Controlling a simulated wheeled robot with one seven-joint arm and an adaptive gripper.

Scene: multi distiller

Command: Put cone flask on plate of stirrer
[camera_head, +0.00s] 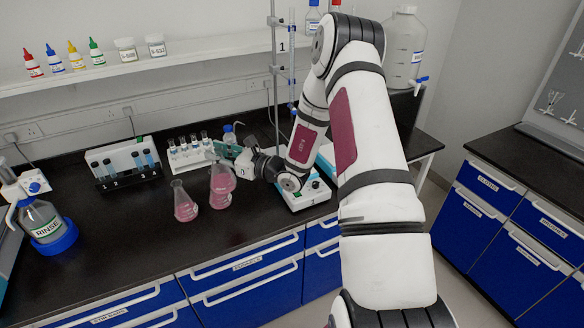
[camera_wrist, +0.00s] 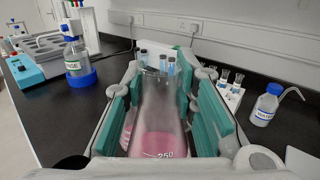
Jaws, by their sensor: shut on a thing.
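My gripper (camera_head: 224,154) is shut on the neck of a cone flask (camera_head: 221,189) with pink liquid, which stands upright. In the wrist view the flask (camera_wrist: 158,117) sits between the teal finger pads. I cannot tell if its base touches the bench. A second, smaller-looking cone flask (camera_head: 184,205) with pink liquid stands just left of it. The stirrer (camera_head: 307,198), a white and teal unit, is to the right of the held flask at the bench front. My arm hides part of the stirrer and its plate.
A white rack (camera_head: 125,160) of tubes and a vial rack (camera_head: 187,152) stand behind the flasks. The front left bench is clear. A shelf (camera_head: 140,68) runs above.

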